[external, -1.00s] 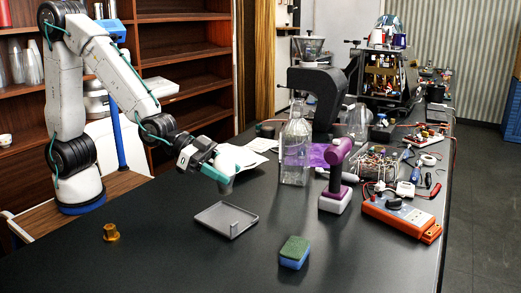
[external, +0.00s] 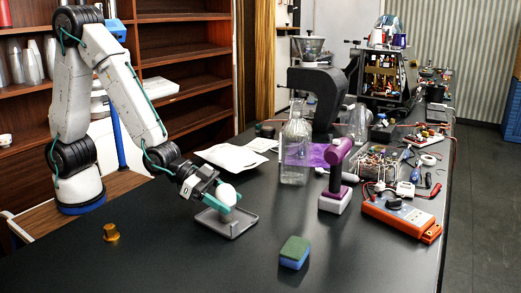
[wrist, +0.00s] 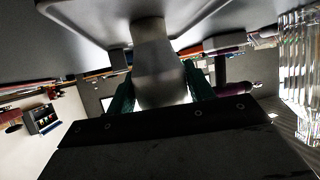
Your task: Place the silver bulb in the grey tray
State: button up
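The silver bulb (external: 226,193) shows as a pale rounded shape between my gripper's teal fingers, over the grey tray (external: 244,232). My gripper (external: 218,204) is shut on it. In the wrist view the bulb (wrist: 160,72) sits between the two green fingers (wrist: 160,95), its narrower end pointing toward the tray (wrist: 85,30). The tray is a shallow, low-rimmed rectangle lying flat on the dark table, and its left part is hidden by my gripper. Whether the bulb touches the tray floor cannot be told.
A blue-green sponge (external: 294,252) lies in front right of the tray. A brass fitting (external: 111,232) stands at left. A clear bottle (external: 295,150) and a purple tool (external: 336,175) stand behind right. An orange meter (external: 402,216) lies farther right.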

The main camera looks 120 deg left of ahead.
jog(key=shift+o, duration=1.4)
jog(key=shift+r, duration=0.25)
jog(key=v, duration=0.7)
jog(key=shift+s, duration=0.25)
jog(key=shift+s+d+r, duration=0.15)
jog(key=shift+s+d, duration=0.05)
jog(key=shift+d, duration=0.05)
jog(key=s+d+r+g, duration=0.2)
jog(key=s+g, duration=0.1)
jog(key=s, duration=0.7)
jog(key=s+d+r+m+g+h, duration=0.1)
jog(key=s+d+r+g, duration=0.1)
jog(key=s, duration=0.9)
jog(key=s+d+r+m+g+h, duration=0.1)
jog(key=s+d+r+g, duration=0.2)
jog(key=s+g, duration=0.3)
jog(key=s+d, duration=0.1)
jog(key=s, duration=0.4)
